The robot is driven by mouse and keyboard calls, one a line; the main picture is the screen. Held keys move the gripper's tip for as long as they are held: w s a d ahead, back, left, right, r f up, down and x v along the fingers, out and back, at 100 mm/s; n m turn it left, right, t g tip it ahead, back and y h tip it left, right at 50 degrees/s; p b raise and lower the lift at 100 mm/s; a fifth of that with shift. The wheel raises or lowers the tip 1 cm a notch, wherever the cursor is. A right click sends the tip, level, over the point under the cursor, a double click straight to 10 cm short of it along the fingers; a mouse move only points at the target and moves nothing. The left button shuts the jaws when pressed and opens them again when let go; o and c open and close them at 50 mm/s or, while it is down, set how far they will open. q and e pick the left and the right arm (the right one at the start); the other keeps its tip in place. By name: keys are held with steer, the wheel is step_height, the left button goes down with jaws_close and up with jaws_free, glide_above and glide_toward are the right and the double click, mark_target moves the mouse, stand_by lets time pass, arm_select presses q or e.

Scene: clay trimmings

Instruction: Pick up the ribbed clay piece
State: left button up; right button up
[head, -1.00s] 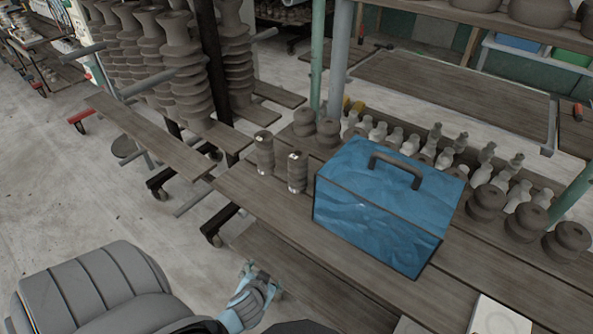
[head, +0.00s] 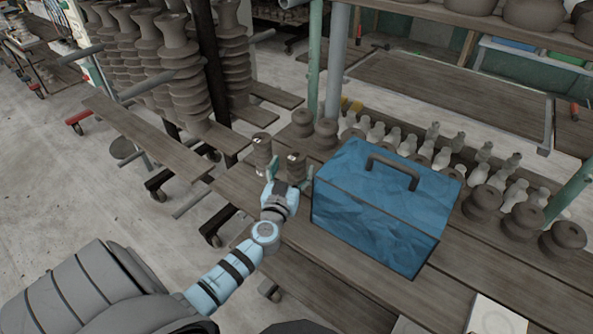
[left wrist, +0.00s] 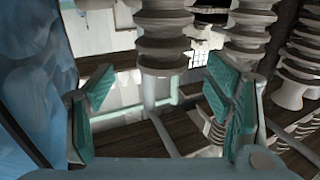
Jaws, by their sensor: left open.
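Two small ribbed grey-brown clay pieces stand upright on the wooden bench in the head view: one at the left (head: 263,150), the other nearer the blue box (head: 296,163). My left gripper (head: 288,175) is at the near side of these pieces, its green fingers spread and partly covering them. In the left wrist view the left gripper (left wrist: 160,95) is open with nothing between its pads. Ribbed clay (left wrist: 163,35) shows beyond the pads there; I cannot tell which piece it is. My right gripper is not in view.
A blue box with a handle (head: 385,200) stands close to the right of my left gripper. Behind it are rows of small pale clay figures (head: 440,150) and round dark pieces (head: 522,222). Tall ribbed stacks (head: 180,70) stand on a rack at the left.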

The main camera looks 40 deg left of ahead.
mark_target(299, 150)
arm_select(q)
steer(key=x, duration=0.5)
steer(key=shift+w+a, duration=0.15)
steer(key=shift+a, duration=0.05)
jaws_close()
